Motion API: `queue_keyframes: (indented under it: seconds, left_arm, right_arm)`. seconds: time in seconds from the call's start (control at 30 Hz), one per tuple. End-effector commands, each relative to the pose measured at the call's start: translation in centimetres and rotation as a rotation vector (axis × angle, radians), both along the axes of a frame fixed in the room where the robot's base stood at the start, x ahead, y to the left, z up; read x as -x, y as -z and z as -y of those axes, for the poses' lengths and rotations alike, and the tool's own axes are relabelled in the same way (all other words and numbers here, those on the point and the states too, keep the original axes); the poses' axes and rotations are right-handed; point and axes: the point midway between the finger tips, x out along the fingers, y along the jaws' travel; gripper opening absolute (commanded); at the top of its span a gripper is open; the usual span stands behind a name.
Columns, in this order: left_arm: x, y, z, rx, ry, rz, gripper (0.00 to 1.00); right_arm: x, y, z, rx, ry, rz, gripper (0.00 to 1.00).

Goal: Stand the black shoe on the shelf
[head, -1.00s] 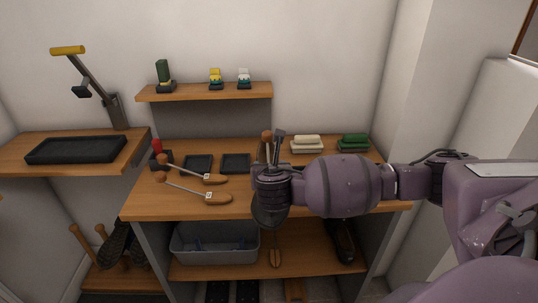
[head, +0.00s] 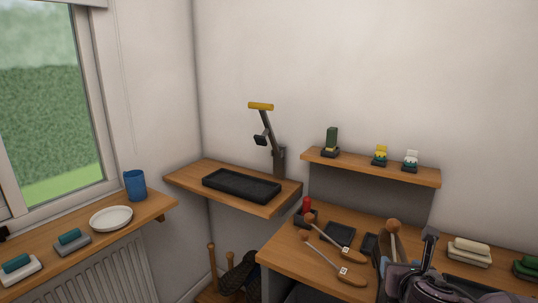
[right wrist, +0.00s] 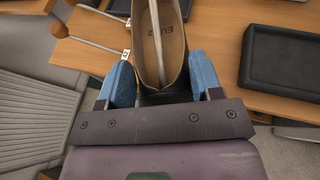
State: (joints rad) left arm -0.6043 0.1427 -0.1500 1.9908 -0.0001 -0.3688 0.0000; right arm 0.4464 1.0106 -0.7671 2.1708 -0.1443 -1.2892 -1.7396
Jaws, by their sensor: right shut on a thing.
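My right gripper (head: 412,272) is at the lower right of the head view, low over the bench and partly cut off by the frame edge. In the right wrist view its two blue fingers are shut on the black shoe (right wrist: 175,55), one on each side. The shoe's open top, tan lining and EU size print face that camera. A pale rod runs inside it, and a wooden knob (head: 393,226) shows beside the gripper in the head view. The shoe's outside is mostly hidden. A wooden wall shelf (head: 180,181) carries a black tray (head: 241,186). My left gripper is out of view.
The bench (head: 290,258) holds two wooden shoe trees (head: 340,277), a red-topped item (head: 306,209), small black trays (head: 338,235) and brushes (head: 470,250). A yellow-topped lamp-like arm (head: 262,106) rises behind the black tray. A left ledge holds a white plate (head: 111,218) and blue cup (head: 135,184).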

Motion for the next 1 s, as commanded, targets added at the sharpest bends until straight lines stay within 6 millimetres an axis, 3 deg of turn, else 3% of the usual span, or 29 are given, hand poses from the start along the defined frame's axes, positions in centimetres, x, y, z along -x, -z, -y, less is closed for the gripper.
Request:
queue_keyframes:
  seconds: [0.2, 0.4, 0.7, 1.0]
  left_arm:
    - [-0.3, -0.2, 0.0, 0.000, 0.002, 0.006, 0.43]
    - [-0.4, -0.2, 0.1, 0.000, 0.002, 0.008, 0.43]
    - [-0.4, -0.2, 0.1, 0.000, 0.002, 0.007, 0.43]
    - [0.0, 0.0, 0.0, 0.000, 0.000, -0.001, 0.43]
  right_arm:
    - [1.3, -0.5, -4.9, -0.009, -0.191, 0.001, 0.00]
    - [3.6, 0.0, -7.7, -0.008, -0.267, 0.000, 0.00]
    - [6.2, 2.6, -8.0, -0.002, -0.221, -0.001, 0.00]
    - [6.7, 3.3, -7.9, 0.004, -0.217, 0.003, 0.00]
